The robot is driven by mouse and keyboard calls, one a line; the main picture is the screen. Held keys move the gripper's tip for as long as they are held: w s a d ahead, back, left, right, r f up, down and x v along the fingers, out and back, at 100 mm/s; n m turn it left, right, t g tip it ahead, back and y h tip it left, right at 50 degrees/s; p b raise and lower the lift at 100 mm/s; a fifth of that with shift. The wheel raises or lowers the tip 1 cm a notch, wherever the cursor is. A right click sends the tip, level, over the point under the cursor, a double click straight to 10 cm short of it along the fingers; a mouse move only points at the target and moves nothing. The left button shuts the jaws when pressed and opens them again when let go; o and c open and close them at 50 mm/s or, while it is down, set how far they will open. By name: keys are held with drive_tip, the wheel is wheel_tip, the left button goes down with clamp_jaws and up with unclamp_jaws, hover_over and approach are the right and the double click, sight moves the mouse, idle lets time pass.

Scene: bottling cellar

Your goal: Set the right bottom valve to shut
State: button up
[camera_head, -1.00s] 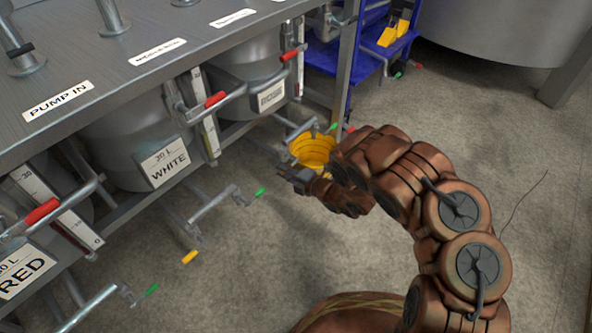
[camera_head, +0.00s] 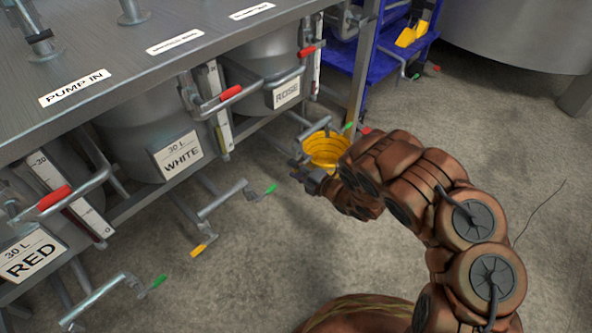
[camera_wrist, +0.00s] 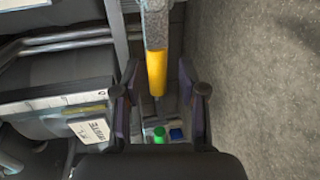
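Low pipes with green-ended levers stick out under the tanks. My gripper (camera_head: 298,170) is low, just left of the bucket, pointing left. In the wrist view my gripper (camera_wrist: 160,98) is open, its two dark fingers spread on either side of a yellow handle (camera_wrist: 157,72) hanging from a grey fitting. Gaps show between handle and fingers. I cannot tell which valve this handle belongs to. A small green end (camera_wrist: 158,135) shows farther off.
The WHITE tank label (camera_head: 178,155) and RED tank label (camera_head: 33,256) are at left, below the steel tabletop (camera_head: 120,50). Another yellow handle (camera_head: 204,245) hangs low. Red levers (camera_head: 231,92) stick out. A blue rack (camera_head: 400,55) stands behind.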

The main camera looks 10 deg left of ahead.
drive_tip(key=v, duration=1.2)
idle(0.3)
drive_tip(key=shift+r, duration=0.1)
idle(0.3)
